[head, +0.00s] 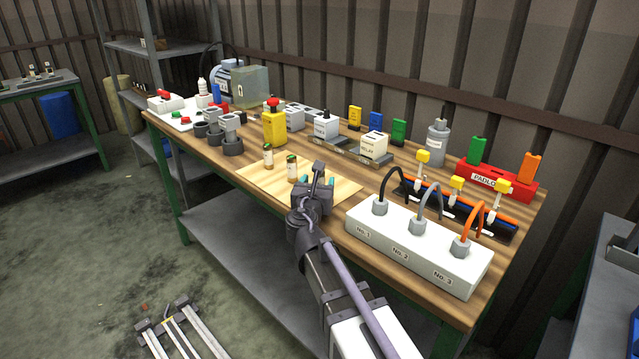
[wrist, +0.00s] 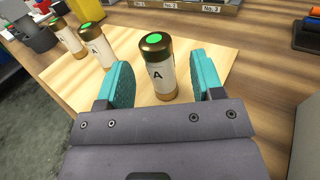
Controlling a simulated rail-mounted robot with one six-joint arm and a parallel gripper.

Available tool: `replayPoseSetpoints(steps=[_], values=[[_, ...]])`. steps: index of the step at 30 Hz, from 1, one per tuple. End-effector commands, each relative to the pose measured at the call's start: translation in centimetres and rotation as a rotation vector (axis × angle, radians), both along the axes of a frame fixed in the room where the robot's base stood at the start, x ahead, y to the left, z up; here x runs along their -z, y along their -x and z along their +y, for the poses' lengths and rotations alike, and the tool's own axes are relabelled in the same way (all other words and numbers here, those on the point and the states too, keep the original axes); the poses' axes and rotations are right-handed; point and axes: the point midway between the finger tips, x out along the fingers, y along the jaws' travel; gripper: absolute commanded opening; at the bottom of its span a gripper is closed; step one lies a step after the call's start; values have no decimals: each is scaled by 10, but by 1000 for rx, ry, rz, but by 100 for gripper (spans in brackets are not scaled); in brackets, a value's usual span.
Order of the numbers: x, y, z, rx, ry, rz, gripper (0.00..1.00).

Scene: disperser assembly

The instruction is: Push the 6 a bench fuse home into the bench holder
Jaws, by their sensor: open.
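My gripper (head: 317,181) is open over the light wooden board on the bench. In the wrist view its two teal fingers (wrist: 160,76) stand either side of an upright fuse (wrist: 157,66), with a visible gap at least on the right. This fuse has a cream body, brass caps, a green dot on top and a letter A; its number is not readable. Two like fuses stand to its left, a nearer one (wrist: 97,46) and a farther one (wrist: 67,36). The head view shows two fuses (head: 292,168) (head: 268,156); my gripper hides the third. I cannot identify the bench holder for certain.
The wooden board (head: 345,190) has bare room right of the fuses. A white three-cable box (head: 415,247) stands close on the right. A yellow block with a red button (head: 274,125) stands behind the fuses.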

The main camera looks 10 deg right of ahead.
Motion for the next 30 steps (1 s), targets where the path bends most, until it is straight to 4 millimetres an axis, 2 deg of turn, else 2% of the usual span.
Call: replayPoseSetpoints(steps=[1, 3, 10, 27, 30], values=[[-1, -13, -4, 2, 0, 0, 61], [-1, -22, -8, 2, 0, 0, 61], [0, -24, -10, 1, 0, 0, 61], [0, -23, -10, 1, 0, 0, 6], [-1, -23, -10, 1, 0, 0, 6]])
